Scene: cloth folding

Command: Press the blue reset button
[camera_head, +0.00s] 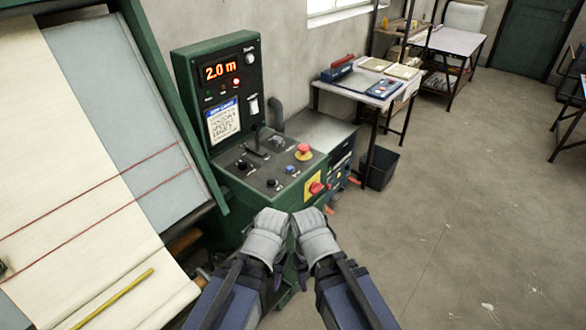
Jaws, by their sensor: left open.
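A green machine console (222,95) stands at centre left, with a dark sloped control panel (255,180). My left gripper (268,222) is open, low in front of the console's front face, nearer to me than the panel and apart from the button. My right gripper (309,220) is close beside it; its fingers are not clear enough to tell their state.
Cloth with red lines (95,215) lies on the sloped machine at left, with a yellow stick (115,298). A red button on a yellow plate (316,188) is on the console front. A side table (360,85) and dark bin (380,168) stand behind. Floor at right is clear.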

